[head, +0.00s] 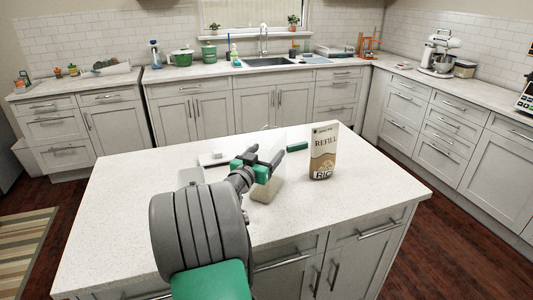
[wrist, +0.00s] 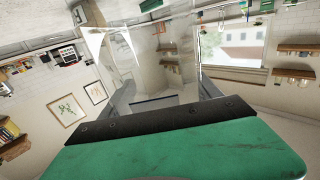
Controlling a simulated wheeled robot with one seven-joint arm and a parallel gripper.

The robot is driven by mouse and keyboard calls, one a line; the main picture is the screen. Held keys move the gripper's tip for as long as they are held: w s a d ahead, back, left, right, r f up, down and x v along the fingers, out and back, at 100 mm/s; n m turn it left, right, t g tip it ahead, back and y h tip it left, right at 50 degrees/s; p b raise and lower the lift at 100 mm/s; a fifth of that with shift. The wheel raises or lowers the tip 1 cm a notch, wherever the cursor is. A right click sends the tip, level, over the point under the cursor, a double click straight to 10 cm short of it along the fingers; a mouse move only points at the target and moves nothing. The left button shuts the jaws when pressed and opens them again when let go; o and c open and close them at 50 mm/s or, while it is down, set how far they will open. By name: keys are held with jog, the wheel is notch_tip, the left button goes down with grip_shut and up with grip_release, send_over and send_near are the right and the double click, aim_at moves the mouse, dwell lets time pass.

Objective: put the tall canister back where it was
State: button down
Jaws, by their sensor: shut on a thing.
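The tall canister (head: 267,190) is clear, with pale beige contents near its bottom. In the head view it is at the middle of the island top, partly behind my gripper (head: 264,162). My gripper is shut on it at its upper part. In the wrist view the clear canister wall (wrist: 150,55) fills the space between my fingers (wrist: 155,100). The canister looks near upright. I cannot tell whether its base touches the counter.
A refill bag (head: 323,152) stands right of the canister on the island (head: 110,235). A green piece (head: 297,146) lies behind, and a flat white item (head: 212,158) lies to the left. The island's left side and right front are clear. A sink counter (head: 215,70) runs along the back.

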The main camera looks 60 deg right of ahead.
jog(key=c, duration=0.6)
grip_release()
jog(key=shift+f, duration=0.1)
jog(key=o, duration=0.5)
jog(key=shift+c, duration=0.2)
jog(key=a+b, duration=0.2)
jog(key=a, duration=1)
